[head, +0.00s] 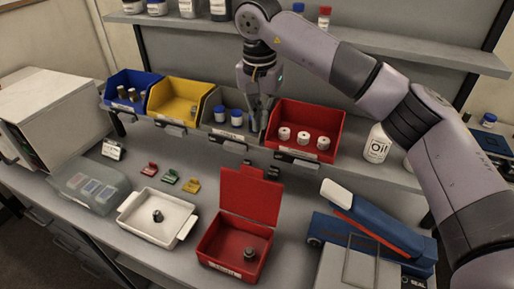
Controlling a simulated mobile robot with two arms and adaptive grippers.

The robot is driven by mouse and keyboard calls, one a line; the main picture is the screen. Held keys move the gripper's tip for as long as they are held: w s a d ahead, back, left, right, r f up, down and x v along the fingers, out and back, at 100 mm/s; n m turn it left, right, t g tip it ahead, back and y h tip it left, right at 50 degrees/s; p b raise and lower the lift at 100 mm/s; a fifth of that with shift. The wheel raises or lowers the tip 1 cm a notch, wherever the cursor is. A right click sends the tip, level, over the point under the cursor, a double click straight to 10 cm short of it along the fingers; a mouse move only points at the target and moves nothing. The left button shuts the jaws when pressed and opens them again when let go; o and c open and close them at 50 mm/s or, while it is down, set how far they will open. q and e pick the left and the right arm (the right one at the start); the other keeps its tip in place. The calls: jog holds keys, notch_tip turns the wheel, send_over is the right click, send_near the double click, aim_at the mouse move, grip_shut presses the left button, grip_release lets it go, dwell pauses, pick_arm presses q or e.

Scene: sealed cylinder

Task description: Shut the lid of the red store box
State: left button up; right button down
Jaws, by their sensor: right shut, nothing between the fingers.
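The red store box (233,248) stands on the bench, low in the middle of the head view. Its red lid (251,195) stands open, raised at the far edge. A small dark cylinder (249,254) is inside the box. My right gripper (261,128) is shut and empty. It points down in front of the grey bin on the raised shelf, well behind and above the lid and apart from it. My left gripper is not in the picture.
Blue, yellow (177,101), grey and red (305,129) bins line the shelf behind. A white tray (176,241) with a small part sits left of the box. A blue device (372,240) stands to the right. Coloured clips lie behind the tray.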

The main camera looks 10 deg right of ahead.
pick_arm(q)
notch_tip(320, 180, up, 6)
jog(key=p, duration=0.6)
pick_arm(e)
notch_tip(320, 180, down, 8)
jog(key=s+a, duration=0.1)
jog(key=s, duration=0.1)
jog(key=shift+s+a+f, duration=0.15)
jog(key=shift+s+a, duration=0.25)
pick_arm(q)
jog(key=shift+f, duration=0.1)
pick_arm(e)
jog(key=shift+w+f, duration=0.1)
jog(key=shift+w, duration=0.05)
